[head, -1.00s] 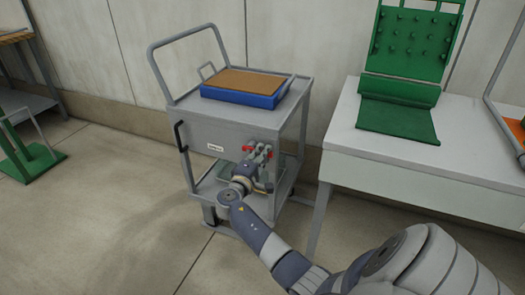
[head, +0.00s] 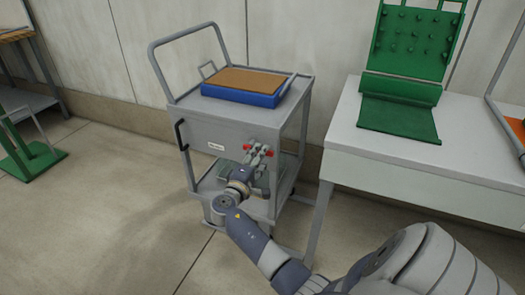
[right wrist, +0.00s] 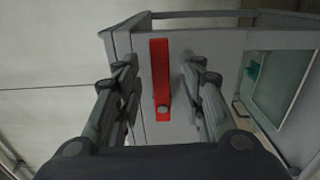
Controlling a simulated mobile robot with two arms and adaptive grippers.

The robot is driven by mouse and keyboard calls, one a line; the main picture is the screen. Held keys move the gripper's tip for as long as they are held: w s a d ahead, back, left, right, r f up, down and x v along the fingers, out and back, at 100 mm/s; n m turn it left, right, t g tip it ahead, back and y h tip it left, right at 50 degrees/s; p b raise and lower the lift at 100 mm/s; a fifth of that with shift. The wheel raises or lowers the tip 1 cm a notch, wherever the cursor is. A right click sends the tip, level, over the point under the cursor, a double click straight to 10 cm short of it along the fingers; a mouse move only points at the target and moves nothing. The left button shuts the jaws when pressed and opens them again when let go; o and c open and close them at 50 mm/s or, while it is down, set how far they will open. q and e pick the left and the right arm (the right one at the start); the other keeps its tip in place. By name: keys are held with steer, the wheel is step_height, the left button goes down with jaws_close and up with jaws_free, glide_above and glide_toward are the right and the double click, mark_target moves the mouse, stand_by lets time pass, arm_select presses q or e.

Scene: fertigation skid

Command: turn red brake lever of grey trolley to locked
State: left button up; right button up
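The grey trolley (head: 205,133) stands against the wall. Its red brake lever (head: 246,147) is on the front panel, with red showing on both sides of my right gripper (head: 259,151). In the right wrist view the lever (right wrist: 160,75) is a long flat red bar, running upright in the picture with a round pivot near its lower end. The fingers of my right gripper (right wrist: 160,82) are spread on either side of it, with gaps visible. The gripper is open and holds nothing. My left gripper is not in view.
A blue tray with a brown top (head: 240,98) lies on the trolley's upper shelf. A white table (head: 345,128) with a green stand (head: 398,112) is close on the right. Floor (head: 110,220) is clear at the front left.

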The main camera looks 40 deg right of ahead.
steer(key=v, duration=0.9)
steer(key=shift+a+r, duration=0.1)
